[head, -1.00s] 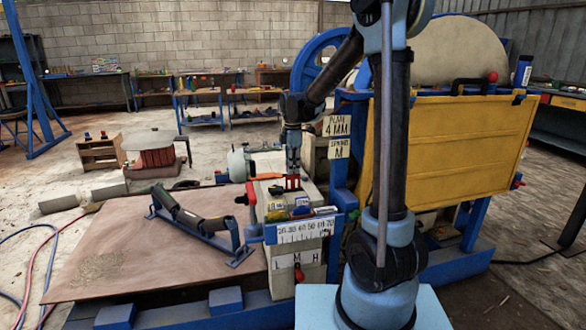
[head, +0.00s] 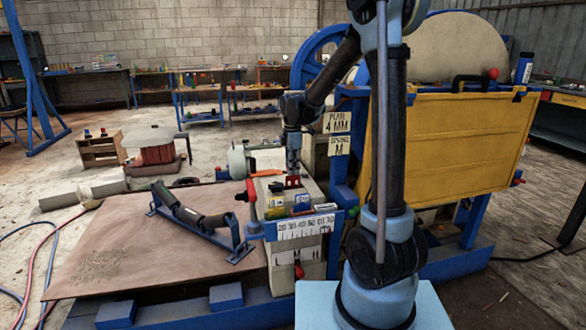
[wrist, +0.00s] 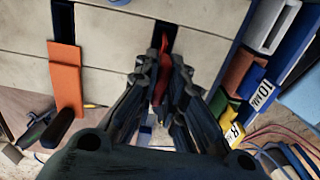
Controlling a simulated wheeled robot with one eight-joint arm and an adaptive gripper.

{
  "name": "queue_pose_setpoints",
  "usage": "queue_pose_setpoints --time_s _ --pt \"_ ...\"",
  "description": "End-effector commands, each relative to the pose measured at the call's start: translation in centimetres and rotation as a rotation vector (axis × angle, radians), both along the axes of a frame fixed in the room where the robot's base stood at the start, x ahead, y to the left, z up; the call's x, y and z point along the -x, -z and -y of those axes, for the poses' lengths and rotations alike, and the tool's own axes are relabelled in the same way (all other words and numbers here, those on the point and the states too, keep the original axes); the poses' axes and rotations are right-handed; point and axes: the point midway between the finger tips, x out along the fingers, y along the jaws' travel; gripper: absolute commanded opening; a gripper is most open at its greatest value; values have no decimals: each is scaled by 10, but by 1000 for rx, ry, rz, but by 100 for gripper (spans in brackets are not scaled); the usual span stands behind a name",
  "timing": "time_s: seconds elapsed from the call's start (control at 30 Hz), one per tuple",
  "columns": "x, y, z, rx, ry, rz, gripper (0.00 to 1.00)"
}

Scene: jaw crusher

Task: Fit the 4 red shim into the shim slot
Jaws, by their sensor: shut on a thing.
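My gripper (wrist: 163,85) is shut on a red shim (wrist: 162,68), which stands between the fingertips in the wrist view. The shim's far end is at the near edge of a dark slot (wrist: 168,32) in the pale block. I cannot tell whether it is inside the slot. In the head view, my gripper (head: 292,178) points down over the pale block, with a bit of red (head: 292,182) at its tips. The number on the shim is not readable.
An orange piece (wrist: 66,78) lies left of the gripper, below another dark slot (wrist: 63,18). Coloured labelled pieces (wrist: 240,95) stand in a blue rack at right. A white scale plate (head: 305,226) fronts the block. Signs (head: 337,122) read "PLATE 4 MM" and "SPRING M".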

Motion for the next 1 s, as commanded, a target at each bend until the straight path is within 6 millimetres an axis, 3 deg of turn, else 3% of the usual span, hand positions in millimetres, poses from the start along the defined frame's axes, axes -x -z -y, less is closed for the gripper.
queue_pose_setpoints --time_s 1.0 --pt "0 25 0 0 0 0 0"
